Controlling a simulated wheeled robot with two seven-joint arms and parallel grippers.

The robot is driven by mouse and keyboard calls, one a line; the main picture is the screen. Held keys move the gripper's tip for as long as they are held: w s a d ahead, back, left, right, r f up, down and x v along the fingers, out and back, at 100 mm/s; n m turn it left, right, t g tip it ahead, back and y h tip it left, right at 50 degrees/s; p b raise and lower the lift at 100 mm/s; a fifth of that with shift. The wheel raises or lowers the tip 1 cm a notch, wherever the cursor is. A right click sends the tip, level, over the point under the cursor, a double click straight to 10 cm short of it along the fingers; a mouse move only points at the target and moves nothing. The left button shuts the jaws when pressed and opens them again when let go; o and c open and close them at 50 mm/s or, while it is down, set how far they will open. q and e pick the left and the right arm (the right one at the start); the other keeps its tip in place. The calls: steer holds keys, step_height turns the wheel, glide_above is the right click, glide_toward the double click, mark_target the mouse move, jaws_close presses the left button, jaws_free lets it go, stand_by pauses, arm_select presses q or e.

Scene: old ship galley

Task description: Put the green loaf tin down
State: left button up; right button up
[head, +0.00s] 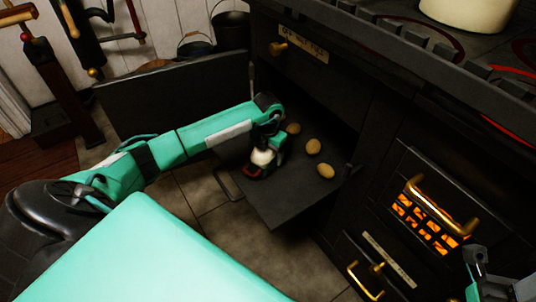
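I cannot make out a green loaf tin in the head view. My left arm reaches in from the left to the open oven. My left gripper (256,173) points down at the left edge of a dark pulled-out shelf (290,205). Its fingers are small, dark and partly hidden by the wrist, so I cannot tell whether they are open or hold anything. Several brown, egg-shaped items lie on the shelf right of the gripper, one near the front (325,170) and one behind it (313,146). Only part of my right arm shows at the lower right edge; its gripper is out of view.
The oven's dark door (165,98) stands open to the left. A lit firebox (432,222) with a brass handle is at the right. A cream pot (468,12) stands on the stovetop. Dark buckets (230,28) are behind. Tiled floor (190,225) is free before the oven.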

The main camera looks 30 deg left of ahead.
arm_select(q)
steer(key=o, duration=1.3)
steer(key=shift+o, duration=0.2)
